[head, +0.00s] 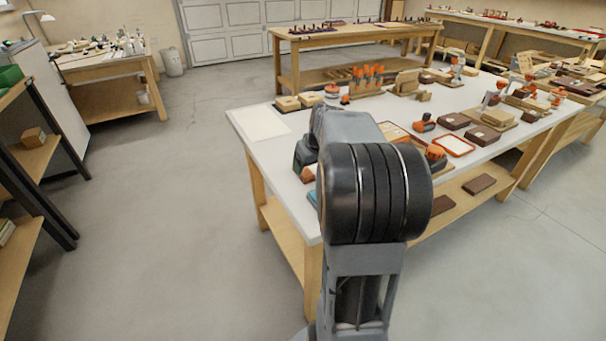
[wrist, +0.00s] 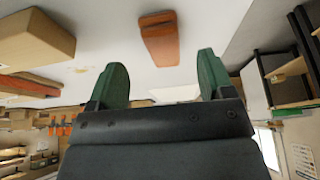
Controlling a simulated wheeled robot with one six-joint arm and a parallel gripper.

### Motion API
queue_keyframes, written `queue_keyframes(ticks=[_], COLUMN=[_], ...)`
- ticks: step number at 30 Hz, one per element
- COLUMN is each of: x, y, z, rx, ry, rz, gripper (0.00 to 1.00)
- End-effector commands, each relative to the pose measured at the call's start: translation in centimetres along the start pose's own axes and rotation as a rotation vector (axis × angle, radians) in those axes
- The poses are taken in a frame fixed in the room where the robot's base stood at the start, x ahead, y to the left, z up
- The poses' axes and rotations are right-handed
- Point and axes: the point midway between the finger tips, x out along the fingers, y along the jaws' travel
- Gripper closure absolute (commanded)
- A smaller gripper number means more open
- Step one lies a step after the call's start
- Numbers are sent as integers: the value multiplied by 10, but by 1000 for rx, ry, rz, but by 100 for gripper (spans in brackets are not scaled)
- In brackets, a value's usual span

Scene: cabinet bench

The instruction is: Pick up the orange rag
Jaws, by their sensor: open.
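A folded-looking orange-brown piece (wrist: 161,42), which may be the orange rag, lies on the white bench top in the wrist view, beyond and between my fingertips. A small orange-brown patch (head: 307,174) shows beside my arm in the head view and may be the same thing. My gripper (wrist: 164,76) has its two green fingers spread apart with nothing between them. It is apart from the orange-brown piece.
The white bench (head: 243,125) holds a pale sheet (head: 261,124), a rack of orange-handled tools (head: 367,78), an orange-rimmed tray (head: 454,145) and brown boxes (head: 497,118). A wooden block (wrist: 35,42) shows in the wrist view.

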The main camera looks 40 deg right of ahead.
Motion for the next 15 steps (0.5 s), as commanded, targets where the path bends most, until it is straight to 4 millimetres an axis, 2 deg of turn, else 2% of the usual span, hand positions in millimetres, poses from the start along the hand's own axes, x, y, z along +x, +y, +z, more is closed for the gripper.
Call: queue_keyframes(ticks=[9,15], x=[41,48], y=[-2,-2], z=[-2,-3], rx=[-1,0], ry=[-2,0], rz=[-1,0], gripper=[26,26])
